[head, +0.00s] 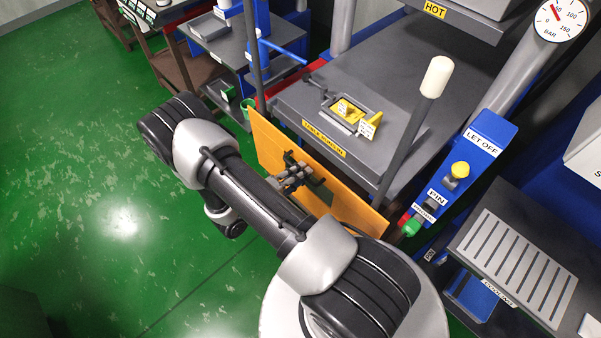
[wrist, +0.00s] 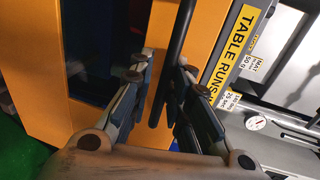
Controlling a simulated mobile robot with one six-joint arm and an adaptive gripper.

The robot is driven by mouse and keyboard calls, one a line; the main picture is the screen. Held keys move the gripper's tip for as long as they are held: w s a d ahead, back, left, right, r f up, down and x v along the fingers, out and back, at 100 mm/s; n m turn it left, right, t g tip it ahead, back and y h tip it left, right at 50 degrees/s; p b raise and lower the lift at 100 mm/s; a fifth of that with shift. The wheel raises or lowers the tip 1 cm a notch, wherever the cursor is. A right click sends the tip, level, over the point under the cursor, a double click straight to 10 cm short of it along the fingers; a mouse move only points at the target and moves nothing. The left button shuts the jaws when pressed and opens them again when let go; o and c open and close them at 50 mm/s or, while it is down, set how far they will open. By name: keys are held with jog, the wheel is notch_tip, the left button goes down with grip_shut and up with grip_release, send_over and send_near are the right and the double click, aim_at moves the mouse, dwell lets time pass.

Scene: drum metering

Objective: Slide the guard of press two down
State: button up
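The orange guard panel (head: 345,205) stands across the front of the press, its top edge near the table's front edge. In the wrist view the orange guard (wrist: 20,45) frames a dark opening. A dark bar handle (wrist: 174,55) runs in front of the guard. My gripper (head: 297,175) is at the guard's face. In the wrist view my gripper (wrist: 166,72) has its fingers apart, one on either side of the handle. The handle lies closer to the right finger; whether they touch I cannot tell. No press number is readable.
The grey press table (head: 350,95) carries a small frame with yellow-handled parts. An upright lever with a white knob (head: 437,77) stands at its right. A blue button box (head: 460,165) is further right. Green floor (head: 90,180) is open at left.

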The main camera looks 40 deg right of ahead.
jog(key=v, duration=1.1)
jog(key=shift+a, duration=0.4)
jog(key=shift+s+r, duration=0.1)
jog(key=s+a+r+n+t+y, duration=0.1)
jog(key=s+r+n+y, duration=0.3)
jog(key=r+n, duration=0.6)
jog(key=s+a+r+n+t+y, duration=0.1)
jog(key=s+a+r+n+y, duration=0.2)
jog(key=r+n, duration=0.8)
jog(key=s+a+r+n+t+y, duration=0.1)
jog(key=s+a+r+n+y, duration=0.2)
jog(key=s+r+n+y, duration=0.3)
notch_tip(320, 180, up, 5)
jog(key=n+y, duration=0.2)
jog(key=n, duration=0.6)
jog(key=shift+s+t+y, duration=0.2)
jog(key=shift+t+y, duration=0.1)
jog(key=shift+t, duration=0.1)
